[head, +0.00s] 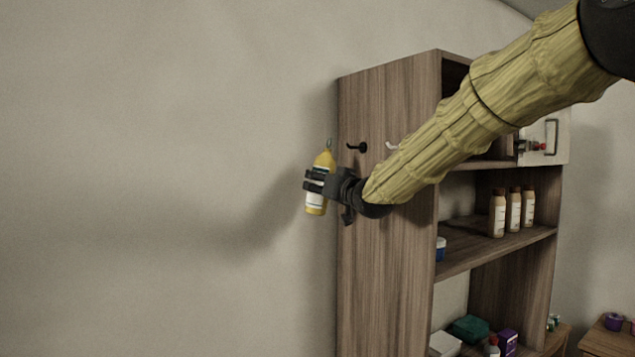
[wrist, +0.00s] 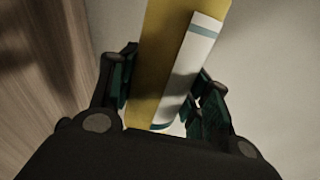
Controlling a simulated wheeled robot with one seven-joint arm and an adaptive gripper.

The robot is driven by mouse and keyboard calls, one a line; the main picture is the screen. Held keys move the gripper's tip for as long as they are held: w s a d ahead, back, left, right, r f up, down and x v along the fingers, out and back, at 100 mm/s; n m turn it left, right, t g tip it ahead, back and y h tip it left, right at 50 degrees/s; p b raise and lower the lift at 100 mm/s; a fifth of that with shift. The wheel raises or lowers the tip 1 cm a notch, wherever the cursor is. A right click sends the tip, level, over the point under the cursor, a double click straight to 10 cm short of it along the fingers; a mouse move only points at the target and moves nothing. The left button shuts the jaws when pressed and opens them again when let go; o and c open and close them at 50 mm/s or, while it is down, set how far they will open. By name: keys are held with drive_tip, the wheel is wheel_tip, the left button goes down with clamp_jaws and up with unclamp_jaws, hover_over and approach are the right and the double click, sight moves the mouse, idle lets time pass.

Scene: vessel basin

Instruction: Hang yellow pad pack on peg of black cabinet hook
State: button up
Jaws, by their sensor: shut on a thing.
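My gripper (head: 316,183) is shut on the yellow pad pack (head: 323,162), which has a white label and a small loop at its top. The pack is held roughly upright, slightly tilted, left of the cabinet's side panel. In the wrist view the pack (wrist: 160,60) sits between both fingers (wrist: 163,100). The black hook (head: 357,147) is on the cabinet's side, with its peg pointing left, to the right of the pack's loop. The loop and the peg are apart in the head picture; their depth gap I cannot tell.
A white hook (head: 392,145) is right of the black one, partly near my arm. The wooden cabinet (head: 385,270) holds several bottles (head: 513,210) and boxes on its shelves. A white cabinet door (head: 550,140) stands open at the right. The wall side at left is clear.

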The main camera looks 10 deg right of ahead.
drive_tip(key=w+d+f+p, duration=0.1)
drive_tip(key=w+d+p, duration=0.1)
drive_tip(key=d, duration=0.5)
drive_tip(key=shift+w+f, duration=0.2)
drive_tip(key=shift+w, duration=0.1)
idle(0.9)
drive_tip(key=shift+d, duration=0.1)
idle(0.3)
drive_tip(key=o, duration=1.1)
